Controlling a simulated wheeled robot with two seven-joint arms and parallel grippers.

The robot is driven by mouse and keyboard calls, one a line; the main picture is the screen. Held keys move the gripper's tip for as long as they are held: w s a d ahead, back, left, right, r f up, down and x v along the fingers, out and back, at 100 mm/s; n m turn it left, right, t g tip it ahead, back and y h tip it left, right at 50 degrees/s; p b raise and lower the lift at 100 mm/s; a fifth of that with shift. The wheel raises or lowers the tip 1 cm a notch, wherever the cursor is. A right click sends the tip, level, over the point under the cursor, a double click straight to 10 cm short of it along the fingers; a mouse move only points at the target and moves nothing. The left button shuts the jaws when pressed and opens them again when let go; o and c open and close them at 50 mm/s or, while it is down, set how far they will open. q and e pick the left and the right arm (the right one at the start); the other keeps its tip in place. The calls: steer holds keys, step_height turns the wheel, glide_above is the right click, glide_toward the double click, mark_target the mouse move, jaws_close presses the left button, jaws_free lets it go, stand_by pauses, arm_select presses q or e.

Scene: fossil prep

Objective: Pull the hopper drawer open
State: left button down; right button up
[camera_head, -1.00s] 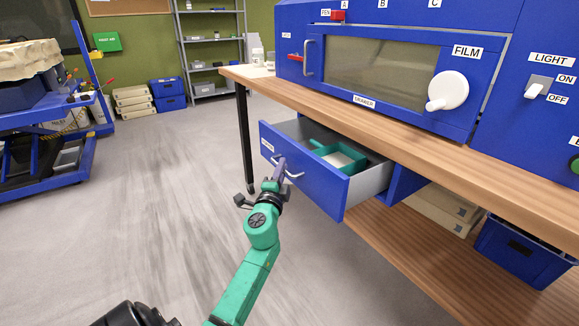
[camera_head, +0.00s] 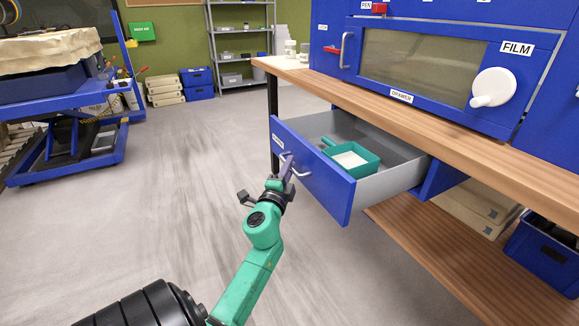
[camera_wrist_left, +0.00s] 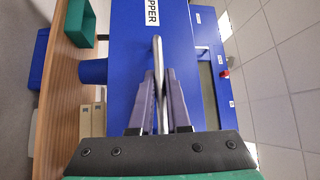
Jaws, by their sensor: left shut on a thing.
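The hopper drawer (camera_head: 318,180) has a blue front and grey sides and stands well open under the wooden bench. Its label, partly reading "PPER", shows on the blue front (camera_wrist_left: 185,45) in the left wrist view. My left gripper (camera_head: 287,172) is at the drawer's front. It is shut on the metal bar handle (camera_wrist_left: 158,75), with one finger on each side of the bar. A green scoop (camera_head: 352,160) with pale material in it lies inside the drawer. My right gripper does not show.
The wooden bench (camera_head: 420,118) carries a blue cabinet with a window, a white knob (camera_head: 493,87) and a FILM label. A lower wooden shelf (camera_head: 425,235) holds a blue bin (camera_head: 545,253). A blue lift cart (camera_head: 75,150) stands at the left. The grey floor before the drawer is clear.

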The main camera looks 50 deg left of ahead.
arm_select(q)
steer(key=c, duration=0.9)
jaws_free()
steer(key=shift+f, duration=0.1)
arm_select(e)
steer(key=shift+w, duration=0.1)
arm_select(q)
steer(key=shift+s+d, duration=0.2)
steer(key=b+v, duration=0.4)
steer(key=v, duration=1)
steer(key=shift+b, duration=0.35)
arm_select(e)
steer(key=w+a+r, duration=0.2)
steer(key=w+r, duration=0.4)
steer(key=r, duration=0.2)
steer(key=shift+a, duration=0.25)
